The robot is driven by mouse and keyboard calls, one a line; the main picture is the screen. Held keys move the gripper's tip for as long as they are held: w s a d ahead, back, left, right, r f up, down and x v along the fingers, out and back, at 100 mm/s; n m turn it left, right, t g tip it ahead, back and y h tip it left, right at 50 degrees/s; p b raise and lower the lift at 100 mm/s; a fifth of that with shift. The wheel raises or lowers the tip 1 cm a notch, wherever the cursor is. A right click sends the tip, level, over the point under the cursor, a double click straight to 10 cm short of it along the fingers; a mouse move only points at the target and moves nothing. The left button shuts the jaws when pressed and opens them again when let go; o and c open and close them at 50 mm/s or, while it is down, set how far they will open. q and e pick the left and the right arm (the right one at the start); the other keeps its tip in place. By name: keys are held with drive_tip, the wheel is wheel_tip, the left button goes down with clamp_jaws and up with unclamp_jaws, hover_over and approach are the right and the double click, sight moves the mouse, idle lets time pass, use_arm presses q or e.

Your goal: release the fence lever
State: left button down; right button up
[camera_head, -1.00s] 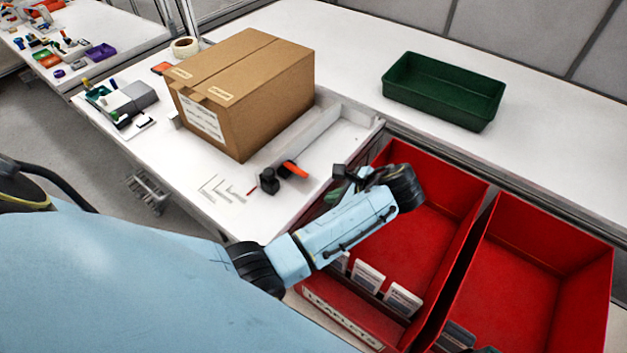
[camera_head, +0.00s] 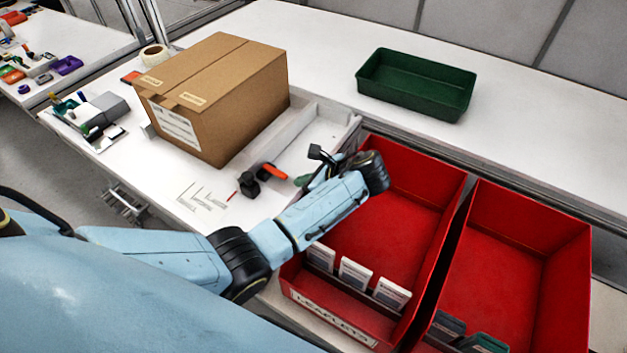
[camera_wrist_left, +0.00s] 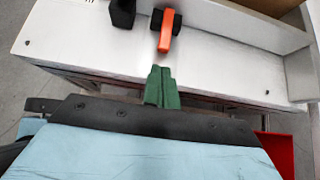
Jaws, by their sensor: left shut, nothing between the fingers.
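The fence lever (camera_head: 273,171) is a small orange handle on a black clamp, on the white bench in front of the cardboard box. It also shows in the left wrist view (camera_wrist_left: 166,32), pointing towards my gripper. The pale fence (camera_head: 272,141) runs beside the box, behind the lever. My left gripper (camera_head: 304,180) is just right of the lever, its green fingers together and empty. In the left wrist view the shut fingers (camera_wrist_left: 161,86) lie below the lever's orange end, with a gap between them. My right gripper is not in view.
The cardboard box (camera_head: 215,98) stands behind the lever. Red bins (camera_head: 400,212) with cards lie beneath and right of my left arm. A green tray (camera_head: 417,86) sits on the back bench. A black block (camera_wrist_left: 122,12) is left of the lever in the wrist view.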

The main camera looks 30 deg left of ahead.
sight(275, 172)
use_arm(q)
drive_tip(key=shift+b+x, duration=0.35)
drive_tip(key=shift+x, duration=1.8)
